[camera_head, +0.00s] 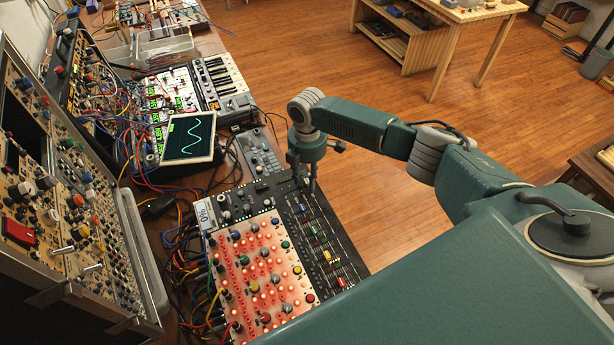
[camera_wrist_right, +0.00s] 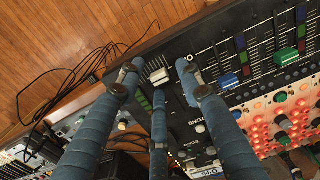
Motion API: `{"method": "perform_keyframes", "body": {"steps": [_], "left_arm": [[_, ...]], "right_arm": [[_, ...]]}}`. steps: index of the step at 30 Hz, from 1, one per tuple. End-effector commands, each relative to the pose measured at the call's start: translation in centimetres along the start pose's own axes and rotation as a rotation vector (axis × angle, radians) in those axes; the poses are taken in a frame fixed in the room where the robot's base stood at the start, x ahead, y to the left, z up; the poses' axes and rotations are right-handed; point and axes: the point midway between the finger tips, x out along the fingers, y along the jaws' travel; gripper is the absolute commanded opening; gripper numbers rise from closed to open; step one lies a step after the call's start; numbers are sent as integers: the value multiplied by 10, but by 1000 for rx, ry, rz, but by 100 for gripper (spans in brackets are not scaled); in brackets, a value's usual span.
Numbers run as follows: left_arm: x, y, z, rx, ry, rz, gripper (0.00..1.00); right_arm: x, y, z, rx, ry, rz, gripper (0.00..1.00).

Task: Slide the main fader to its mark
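The mixer's dark fader panel (camera_head: 318,238) lies along the right side of the console, with coloured caps in its slots. My right gripper (camera_head: 303,187) points down over the far end of this panel. In the right wrist view, a pale fader cap (camera_wrist_right: 160,76) sits in its slot between the spread fingertips of my right gripper (camera_wrist_right: 162,82). The fingers are open, with gaps beside the cap; the third finger is close below it, and contact cannot be told. Which printed line is the fader's mark cannot be told. My left gripper is out of view.
Blue (camera_wrist_right: 229,81) and green (camera_wrist_right: 286,57) fader caps stand beside the right gripper. A lit red knob panel (camera_head: 262,268) adjoins the faders. A small scope screen (camera_head: 190,136), a keyboard (camera_head: 222,78) and tangled cables crowd the bench. Open wooden floor (camera_head: 300,60) lies right.

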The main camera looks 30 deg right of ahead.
Motion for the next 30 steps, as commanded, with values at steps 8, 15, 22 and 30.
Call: {"method": "perform_keyframes", "body": {"steps": [8,15,22,30], "left_arm": [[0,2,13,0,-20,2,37],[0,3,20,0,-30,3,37],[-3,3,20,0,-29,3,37],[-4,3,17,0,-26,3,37]], "right_arm": [[0,0,0,0,0,0,10],[-1,1,0,1,0,2,0],[-2,2,-18,-2,4,5,0],[-2,3,-26,0,2,8,0]]}}
